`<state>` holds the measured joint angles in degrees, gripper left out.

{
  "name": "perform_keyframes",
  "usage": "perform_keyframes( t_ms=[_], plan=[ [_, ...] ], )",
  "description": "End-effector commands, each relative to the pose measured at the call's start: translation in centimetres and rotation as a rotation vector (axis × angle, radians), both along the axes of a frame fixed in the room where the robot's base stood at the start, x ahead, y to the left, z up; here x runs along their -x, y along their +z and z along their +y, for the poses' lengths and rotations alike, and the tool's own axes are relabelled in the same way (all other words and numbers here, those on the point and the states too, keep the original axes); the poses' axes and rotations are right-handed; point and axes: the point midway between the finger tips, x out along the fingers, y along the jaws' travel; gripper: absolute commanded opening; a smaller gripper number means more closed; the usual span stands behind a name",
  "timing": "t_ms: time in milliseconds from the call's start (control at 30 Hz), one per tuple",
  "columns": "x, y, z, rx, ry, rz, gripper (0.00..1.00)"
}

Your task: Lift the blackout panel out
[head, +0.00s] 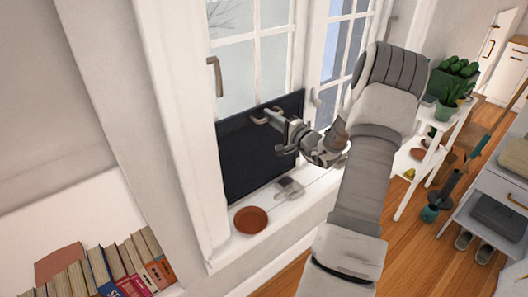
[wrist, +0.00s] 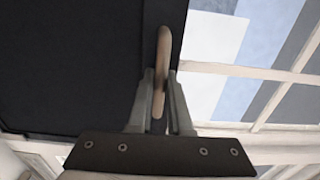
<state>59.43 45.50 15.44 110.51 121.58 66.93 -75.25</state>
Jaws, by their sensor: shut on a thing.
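The blackout panel (head: 245,150) is a dark, flat rectangle standing in the lower part of the window, above the sill. It has a tan handle (head: 267,116) near its top edge. My gripper (head: 283,122) reaches in from the right and is shut on that handle. In the wrist view the handle (wrist: 161,70) stands between the two fingers of my gripper (wrist: 160,85), and the dark panel (wrist: 65,70) fills the left side. The panel's lower right part is partly hidden behind my gripper and wrist.
On the sill (head: 222,252) are a terracotta saucer (head: 251,220) and a small grey object (head: 289,188). White window frames (head: 300,60) with handles surround the panel. Books (head: 110,270) stand at lower left. A white plant shelf (head: 410,165) stands to the right.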

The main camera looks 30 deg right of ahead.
Motion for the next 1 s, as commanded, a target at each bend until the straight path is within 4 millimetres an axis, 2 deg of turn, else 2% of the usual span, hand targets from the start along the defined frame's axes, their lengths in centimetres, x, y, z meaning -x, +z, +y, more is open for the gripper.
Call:
perform_keyframes(
  t_ms=[1000],
  plan=[
    [0.0,5.2,0.0,0.003,0.001,-0.004,0.00]
  ],
)
